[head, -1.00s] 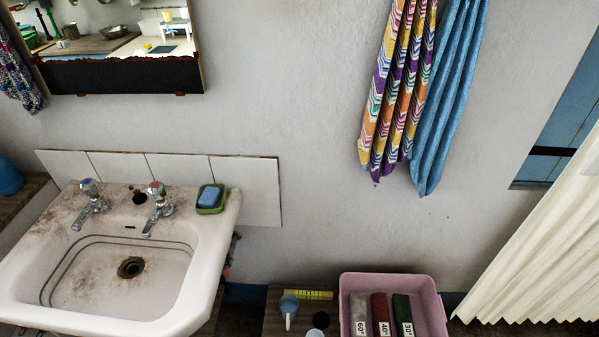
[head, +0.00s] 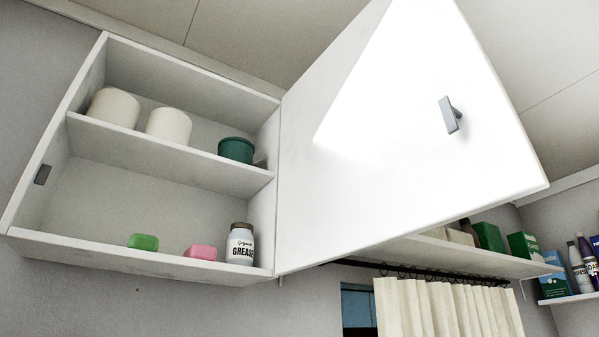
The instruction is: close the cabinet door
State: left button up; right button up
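A white wall cabinet (head: 168,180) hangs high on the wall at the left of the head view, with its inside open to me. Its white door (head: 375,165) stands wide open, hinged at the cabinet's right side and swung out to the right. A grey handle (head: 449,115) sits near the door's free edge. A small dark catch (head: 42,174) is on the cabinet's left inner wall. Neither of my grippers shows in the head view.
The upper shelf holds two white rolls (head: 168,126) and a green pot (head: 236,150). Below are a green soap (head: 143,242), a pink soap (head: 200,252) and a grease jar (head: 240,245). Behind the door are a shelf with boxes (head: 487,236) and a cream curtain (head: 445,308).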

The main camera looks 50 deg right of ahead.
aim_at(369, 159)
jog(key=k+l+u, duration=0.1)
jog(key=l+u, duration=0.35)
jog(key=k+l+u, duration=0.15)
jog(key=l+u, duration=0.25)
jog(key=k+l+u, duration=0.65)
jog(key=k+l, duration=1.5)
jog(key=k, duration=0.15)
jog(key=i+j+u, duration=0.15)
jog(key=i+u, duration=0.25)
jog(key=i, duration=0.2)
